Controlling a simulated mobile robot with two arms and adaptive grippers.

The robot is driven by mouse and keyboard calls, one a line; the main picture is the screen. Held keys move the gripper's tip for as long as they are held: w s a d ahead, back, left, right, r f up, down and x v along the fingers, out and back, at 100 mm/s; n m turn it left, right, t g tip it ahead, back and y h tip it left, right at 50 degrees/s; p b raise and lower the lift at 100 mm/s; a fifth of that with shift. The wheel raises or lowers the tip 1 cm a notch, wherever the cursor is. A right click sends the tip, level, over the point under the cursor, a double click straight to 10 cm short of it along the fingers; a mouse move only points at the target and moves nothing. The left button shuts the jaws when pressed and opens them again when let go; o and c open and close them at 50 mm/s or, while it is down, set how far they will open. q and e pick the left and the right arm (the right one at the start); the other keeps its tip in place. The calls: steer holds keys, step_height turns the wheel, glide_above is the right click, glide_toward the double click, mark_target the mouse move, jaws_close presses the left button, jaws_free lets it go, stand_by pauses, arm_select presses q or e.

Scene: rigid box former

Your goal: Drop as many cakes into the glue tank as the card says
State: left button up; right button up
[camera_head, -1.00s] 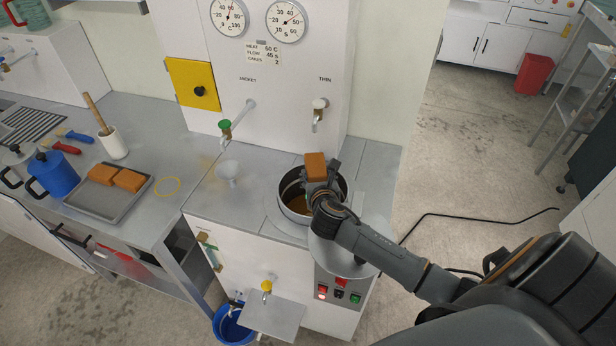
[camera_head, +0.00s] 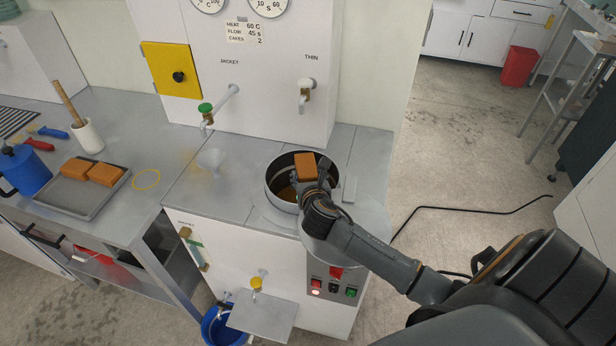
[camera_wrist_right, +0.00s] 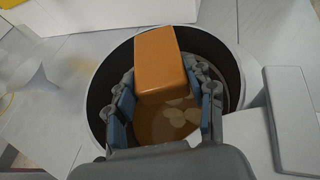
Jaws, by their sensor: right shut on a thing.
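My right gripper (camera_head: 312,185) is shut on an orange-brown cake (camera_head: 305,166) and holds it over the open mouth of the round glue tank (camera_head: 270,183). In the right wrist view the cake (camera_wrist_right: 161,62) sits between the two blue-padded fingers, above brown liquid with pale round patches in the tank (camera_wrist_right: 97,95). The card (camera_head: 245,32) on the white panel reads heat 60 C, flow 45 s, cakes 2. Two more cakes (camera_head: 81,168) (camera_head: 106,175) lie on a grey tray (camera_head: 85,208) at the left. My left gripper is out of view.
A green-handled jacket tap (camera_head: 206,112) and a white thin tap (camera_head: 306,90) stand behind the tank. A clear funnel (camera_head: 211,160) is left of it. A control box (camera_head: 333,285) and a blue bucket (camera_head: 222,328) are below.

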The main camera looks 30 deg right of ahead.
steer(key=shift+r, duration=0.1)
steer(key=o, duration=1.4)
steer(key=shift+o, duration=0.2)
steer(key=shift+s, duration=0.15)
steer(key=v, duration=1.1)
steer(key=shift+s+a+r, duration=0.15)
steer(key=shift+s+a, duration=0.1)
steer(key=shift+s, duration=0.05)
